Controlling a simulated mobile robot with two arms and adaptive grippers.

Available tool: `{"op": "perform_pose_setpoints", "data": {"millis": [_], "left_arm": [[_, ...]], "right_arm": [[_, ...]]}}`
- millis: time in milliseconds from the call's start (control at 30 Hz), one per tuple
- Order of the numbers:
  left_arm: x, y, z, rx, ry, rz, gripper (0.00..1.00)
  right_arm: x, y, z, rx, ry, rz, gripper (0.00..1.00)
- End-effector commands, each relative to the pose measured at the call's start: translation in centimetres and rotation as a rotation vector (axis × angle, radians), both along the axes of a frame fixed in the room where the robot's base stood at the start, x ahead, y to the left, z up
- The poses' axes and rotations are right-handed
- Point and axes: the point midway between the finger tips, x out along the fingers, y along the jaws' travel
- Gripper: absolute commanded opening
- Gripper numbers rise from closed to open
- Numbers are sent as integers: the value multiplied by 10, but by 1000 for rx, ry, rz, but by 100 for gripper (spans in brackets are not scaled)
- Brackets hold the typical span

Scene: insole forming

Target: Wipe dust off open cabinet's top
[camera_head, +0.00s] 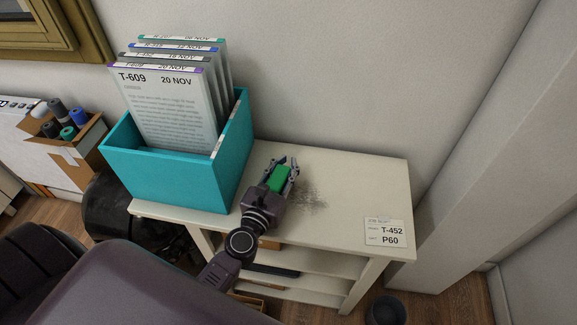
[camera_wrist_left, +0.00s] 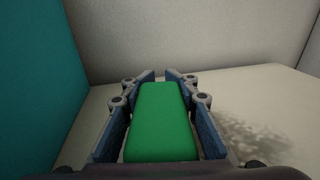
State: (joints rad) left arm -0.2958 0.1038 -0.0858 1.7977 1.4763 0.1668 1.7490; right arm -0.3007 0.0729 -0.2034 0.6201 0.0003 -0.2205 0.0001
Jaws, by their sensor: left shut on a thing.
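The white open cabinet (camera_head: 367,190) stands against the wall, with open shelves below its top. A grey patch of dust (camera_head: 308,194) lies on the middle of the top; it also shows in the left wrist view (camera_wrist_left: 255,138), to the right of the gripper. My left gripper (camera_head: 281,174) is shut on a green block (camera_head: 278,179), which looks like a sponge or eraser. The block also fills the space between the fingers in the left wrist view (camera_wrist_left: 161,120). The gripper is over the cabinet top, just left of the dust. Whether the block touches the top I cannot tell. My right gripper is not in view.
A teal box (camera_head: 172,178) with several upright folders (camera_head: 165,108) stands on the left of the cabinet top, close to my left gripper. A label card (camera_head: 385,232) is at the front right corner. The top right of the dust is clear. A wall projection (camera_head: 470,170) is at the right.

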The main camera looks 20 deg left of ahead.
Motion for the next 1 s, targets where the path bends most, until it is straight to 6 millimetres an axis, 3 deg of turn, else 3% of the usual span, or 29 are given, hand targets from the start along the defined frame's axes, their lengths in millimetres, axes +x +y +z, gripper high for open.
{"op": "perform_pose_setpoints", "data": {"millis": [333,1000], "left_arm": [[16,1,-1,-2,-1,-1,3],[26,-39,0,-3,-2,0,3]], "right_arm": [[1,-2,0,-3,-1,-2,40],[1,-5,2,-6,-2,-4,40]]}}
